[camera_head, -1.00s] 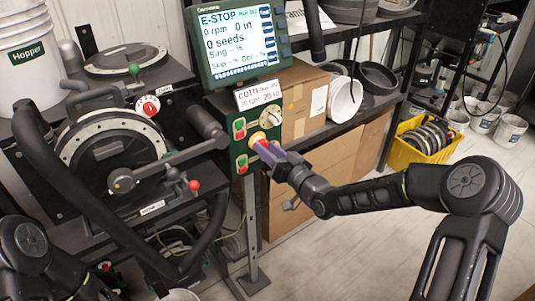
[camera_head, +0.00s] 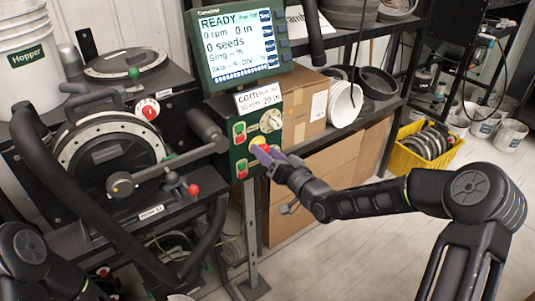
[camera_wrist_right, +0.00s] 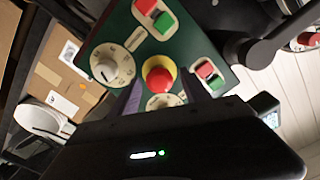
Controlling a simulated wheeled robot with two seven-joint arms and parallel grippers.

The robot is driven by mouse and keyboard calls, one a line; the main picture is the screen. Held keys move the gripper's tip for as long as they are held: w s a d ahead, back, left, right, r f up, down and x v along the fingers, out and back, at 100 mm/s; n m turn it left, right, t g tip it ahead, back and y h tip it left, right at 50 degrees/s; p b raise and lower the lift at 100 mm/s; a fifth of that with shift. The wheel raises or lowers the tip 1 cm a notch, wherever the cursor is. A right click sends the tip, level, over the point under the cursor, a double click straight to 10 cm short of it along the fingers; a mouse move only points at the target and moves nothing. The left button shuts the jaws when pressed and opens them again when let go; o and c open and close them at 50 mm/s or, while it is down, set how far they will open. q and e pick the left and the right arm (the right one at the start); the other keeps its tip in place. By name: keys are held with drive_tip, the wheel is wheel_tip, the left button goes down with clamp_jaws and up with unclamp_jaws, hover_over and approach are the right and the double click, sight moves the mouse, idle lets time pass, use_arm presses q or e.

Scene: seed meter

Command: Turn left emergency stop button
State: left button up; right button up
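The emergency stop button (camera_wrist_right: 158,75), a red knob on a yellow ring, sits on the green control panel (camera_wrist_right: 200,45) in the right wrist view. In the head view the button (camera_head: 265,147) is partly hidden by my right gripper (camera_head: 268,153). The right gripper's purple-grey fingers (camera_wrist_right: 163,94) stand apart, one to each side of the button in the wrist view, with a visible gap to the red knob. Contact cannot be told. My left arm is at the lower left of the head view; its gripper is out of view.
A screen (camera_head: 241,46) above the panel reads READY. Green and red push buttons (camera_head: 239,131) and a dial (camera_head: 271,121) are close to the stop button. The seed meter (camera_head: 110,145) with its crank stands left. Boxes and shelves are behind; a yellow crate (camera_head: 405,158) is right.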

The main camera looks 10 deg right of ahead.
drive_tip(key=shift+s+d, duration=0.1)
drive_tip(key=shift+s, duration=0.05)
drive_tip(key=b+v, duration=0.1)
drive_tip(key=v, duration=0.6)
drive_tip(key=shift+s, duration=0.3)
